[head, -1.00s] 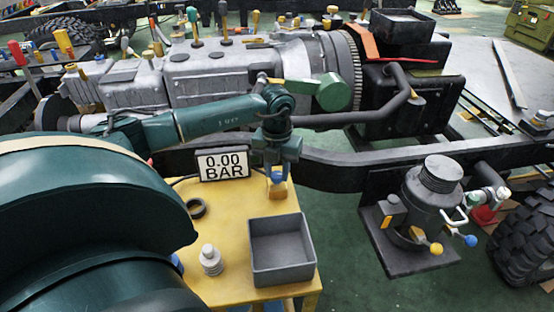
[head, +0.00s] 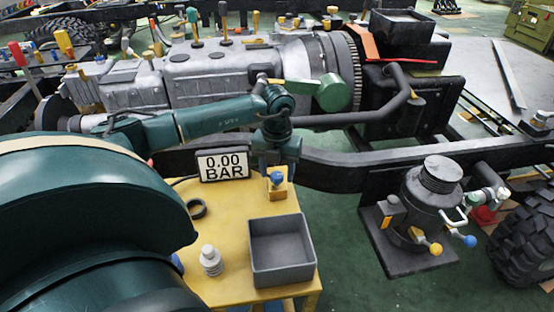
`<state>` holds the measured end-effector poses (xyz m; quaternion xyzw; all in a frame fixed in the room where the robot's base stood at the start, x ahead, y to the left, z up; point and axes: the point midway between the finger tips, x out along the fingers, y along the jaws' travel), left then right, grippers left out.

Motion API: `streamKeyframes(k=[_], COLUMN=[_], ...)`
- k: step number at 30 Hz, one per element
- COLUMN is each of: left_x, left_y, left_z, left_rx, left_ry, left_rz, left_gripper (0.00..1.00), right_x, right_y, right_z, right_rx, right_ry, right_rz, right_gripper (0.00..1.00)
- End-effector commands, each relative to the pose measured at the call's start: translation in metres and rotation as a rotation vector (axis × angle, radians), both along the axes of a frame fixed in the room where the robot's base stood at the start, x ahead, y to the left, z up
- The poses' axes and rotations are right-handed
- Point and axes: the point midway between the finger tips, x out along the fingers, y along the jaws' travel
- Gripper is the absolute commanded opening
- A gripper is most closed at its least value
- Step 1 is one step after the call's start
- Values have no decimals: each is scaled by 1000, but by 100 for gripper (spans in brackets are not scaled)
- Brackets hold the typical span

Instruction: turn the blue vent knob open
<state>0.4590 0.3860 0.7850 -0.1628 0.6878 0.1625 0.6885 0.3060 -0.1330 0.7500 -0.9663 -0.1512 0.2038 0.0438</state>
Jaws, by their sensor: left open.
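A clear gap to the knob is hard to judge. A second blue knob (head: 470,241) is on a lever at the dark canister unit (head: 431,200) on the right, near a yellow knob (head: 436,249). My right gripper is not in view.
The display (head: 223,165) reads 0.00 BAR. A grey bin (head: 281,285), a black ring (head: 197,208) and a pale fitting (head: 211,261) are on the yellow table (head: 228,218). A black chassis rail (head: 345,170) runs behind.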

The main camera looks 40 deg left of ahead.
Motion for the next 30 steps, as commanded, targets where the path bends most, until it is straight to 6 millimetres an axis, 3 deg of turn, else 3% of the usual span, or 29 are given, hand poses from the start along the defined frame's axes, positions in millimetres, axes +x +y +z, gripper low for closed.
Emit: streamKeyframes(k=[8,21,30], left_x=[0,1,0], left_y=[0,0,0], left_z=[7,97,130], left_rx=[0,0,0], left_ry=[-1,-4,-1], left_rz=[-1,-1,0], left_gripper=[52,52,52], right_x=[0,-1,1], right_y=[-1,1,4], right_z=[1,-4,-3], right_rx=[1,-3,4], right_ry=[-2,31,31], right_rz=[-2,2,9], right_gripper=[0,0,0])
